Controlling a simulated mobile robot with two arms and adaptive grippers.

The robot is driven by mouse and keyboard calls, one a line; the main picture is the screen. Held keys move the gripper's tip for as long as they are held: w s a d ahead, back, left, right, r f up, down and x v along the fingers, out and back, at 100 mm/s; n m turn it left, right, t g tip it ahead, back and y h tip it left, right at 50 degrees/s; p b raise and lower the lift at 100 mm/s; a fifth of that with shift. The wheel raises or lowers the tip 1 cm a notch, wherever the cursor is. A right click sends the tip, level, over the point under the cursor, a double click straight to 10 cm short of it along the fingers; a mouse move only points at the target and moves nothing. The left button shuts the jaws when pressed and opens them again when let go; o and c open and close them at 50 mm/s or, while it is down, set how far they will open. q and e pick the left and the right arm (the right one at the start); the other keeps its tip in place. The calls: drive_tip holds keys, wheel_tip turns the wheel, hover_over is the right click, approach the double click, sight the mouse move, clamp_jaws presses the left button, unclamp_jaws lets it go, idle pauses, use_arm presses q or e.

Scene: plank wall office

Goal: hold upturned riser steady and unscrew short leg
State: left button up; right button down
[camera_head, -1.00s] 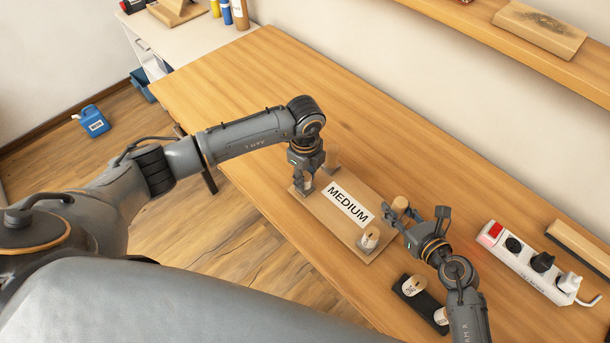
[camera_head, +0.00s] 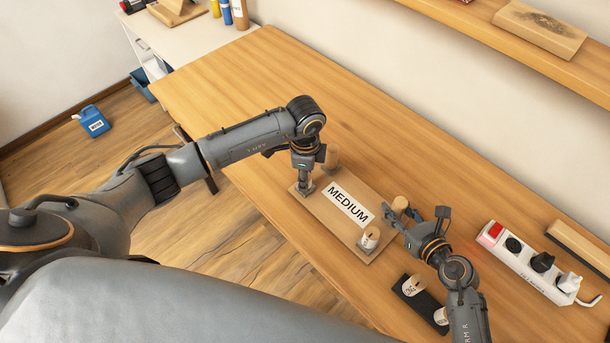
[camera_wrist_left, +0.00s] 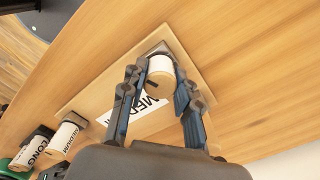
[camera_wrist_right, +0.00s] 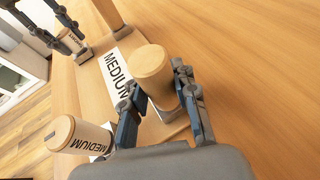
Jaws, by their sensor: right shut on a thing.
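The upturned riser (camera_head: 318,205) lies on the bench, its underside up, with a MEDIUM label and wooden legs standing at its corners. My left gripper (camera_head: 305,186) points down at the left corner. Its fingers stand apart around the short leg (camera_wrist_left: 160,68), whose SHORT label shows in the right wrist view (camera_wrist_right: 76,43). My right gripper (camera_head: 420,222) is shut on the leg at the right corner (camera_wrist_right: 150,75), which also shows in the head view (camera_head: 400,203). A MEDIUM leg (camera_head: 368,238) at the near corner and a far leg (camera_head: 331,157) stand free.
A dark holder (camera_head: 428,303) with wooden legs lies near the bench's front edge, by my right arm. A white power strip (camera_head: 525,265) with plugs is at the right. A shelf (camera_head: 480,30) runs along the wall. The bench behind the riser is clear.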

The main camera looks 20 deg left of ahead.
use_arm(q)
drive_tip(key=shift+o, duration=1.2)
